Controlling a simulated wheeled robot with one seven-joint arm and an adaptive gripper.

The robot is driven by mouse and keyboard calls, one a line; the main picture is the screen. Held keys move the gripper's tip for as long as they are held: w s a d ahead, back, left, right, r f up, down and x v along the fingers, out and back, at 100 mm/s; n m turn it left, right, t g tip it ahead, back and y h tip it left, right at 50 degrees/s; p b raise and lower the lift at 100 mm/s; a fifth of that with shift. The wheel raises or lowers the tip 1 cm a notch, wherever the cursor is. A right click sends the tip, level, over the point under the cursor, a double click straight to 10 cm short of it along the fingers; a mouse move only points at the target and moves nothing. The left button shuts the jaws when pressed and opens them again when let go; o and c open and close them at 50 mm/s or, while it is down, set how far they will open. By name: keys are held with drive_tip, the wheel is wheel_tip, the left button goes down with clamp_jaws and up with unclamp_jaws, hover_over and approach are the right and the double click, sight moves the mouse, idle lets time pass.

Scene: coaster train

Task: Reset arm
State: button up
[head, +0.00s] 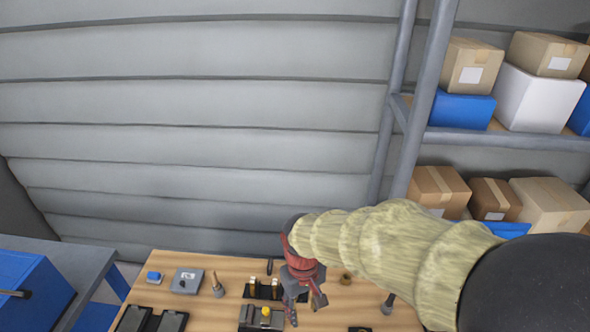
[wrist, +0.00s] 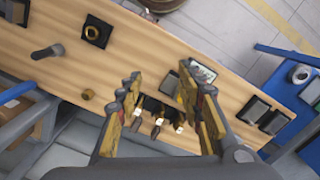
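My arm reaches in from the lower right of the head view, and my gripper (head: 305,303) hangs over the wooden table (head: 210,268). In the wrist view my gripper (wrist: 160,92) shows two fingers with yellowish pads, spread well apart. Nothing is held between them. Beyond and between the fingers lies a dark holder with upright pieces (wrist: 160,112) on the table. In the head view that holder (head: 262,290) is just left of my gripper.
On the table stand a small grey box (head: 186,281), a blue-topped button (head: 153,278), a dark block with a yellow knob (head: 262,317) and dark trays (head: 150,320). A blue bench (head: 35,285) is left. Shelves (head: 510,138) with boxes stand right.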

drive_tip(key=s+d+r+m+t+b, duration=0.2)
drive_tip(key=s+d+t+b, duration=0.1)
drive_tip(key=s+d+b, duration=0.2)
drive_tip(key=s+d+r+m+t+b, duration=0.1)
drive_tip(key=s+d+m+t+b, duration=0.2)
drive_tip(key=d+b, duration=0.6)
drive_tip(key=s+d, duration=0.2)
drive_tip(key=d, duration=0.1)
drive_tip(key=shift+s+r, duration=0.35)
